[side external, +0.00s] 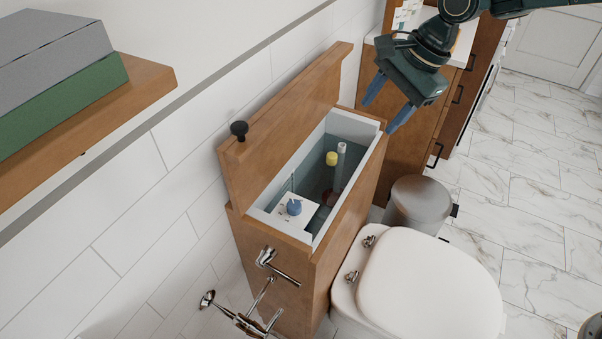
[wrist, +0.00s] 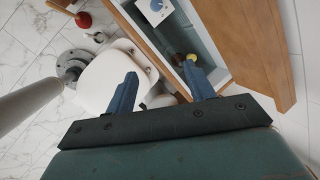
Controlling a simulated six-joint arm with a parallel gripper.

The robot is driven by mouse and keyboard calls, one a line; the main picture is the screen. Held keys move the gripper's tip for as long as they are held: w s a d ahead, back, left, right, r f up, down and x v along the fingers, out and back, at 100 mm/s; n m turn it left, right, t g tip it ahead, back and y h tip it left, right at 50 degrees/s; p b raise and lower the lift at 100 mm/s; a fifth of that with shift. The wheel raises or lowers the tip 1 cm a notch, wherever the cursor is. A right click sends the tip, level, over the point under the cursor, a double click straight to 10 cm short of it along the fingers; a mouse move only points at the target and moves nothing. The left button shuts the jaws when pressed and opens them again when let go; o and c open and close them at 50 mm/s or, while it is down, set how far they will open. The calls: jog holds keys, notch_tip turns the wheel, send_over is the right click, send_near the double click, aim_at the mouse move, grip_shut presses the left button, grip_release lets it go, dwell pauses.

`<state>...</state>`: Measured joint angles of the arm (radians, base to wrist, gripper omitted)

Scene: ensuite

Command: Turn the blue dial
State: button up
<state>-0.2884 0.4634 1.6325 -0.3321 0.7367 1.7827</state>
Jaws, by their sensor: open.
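The blue dial (side external: 294,207) sits on a white plate (side external: 284,221) inside the near end of the open wooden cistern box (side external: 316,250). In the wrist view the dial (wrist: 156,5) shows at the top edge, partly cut off, on its white plate. My gripper (side external: 386,108) is open and empty, with two blue fingers spread. It hangs above and beyond the far end of the box, well apart from the dial. In the wrist view my gripper's fingertips (wrist: 160,74) point toward the box and the toilet.
A yellow-capped part (side external: 331,158) and a grey tube (side external: 341,149) stand up inside the box. The raised wooden lid (side external: 290,125) with a black knob (side external: 239,129) lines the wall side. A toilet (side external: 430,285), a bin (side external: 420,200) and chrome fittings (side external: 250,318) are nearby. A shelf (side external: 150,80) juts out upper left.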

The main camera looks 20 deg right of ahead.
jog(key=shift+d+r, duration=0.1)
jog(key=shift+r, duration=0.05)
dwell(0.3)
jog(key=n+t+h, duration=0.2)
jog(key=n+h, duration=0.2)
jog(key=n, duration=1)
send_near(294, 205)
jog(key=v, duration=0.5)
jog(key=shift+s+d, duration=0.25)
jog(key=shift+a+x, duration=0.1)
jog(key=shift+x, duration=3.3)
jog(key=shift+a+x, duration=0.15)
jog(key=shift+x, duration=3.25)
jog(key=shift+w, duration=0.2)
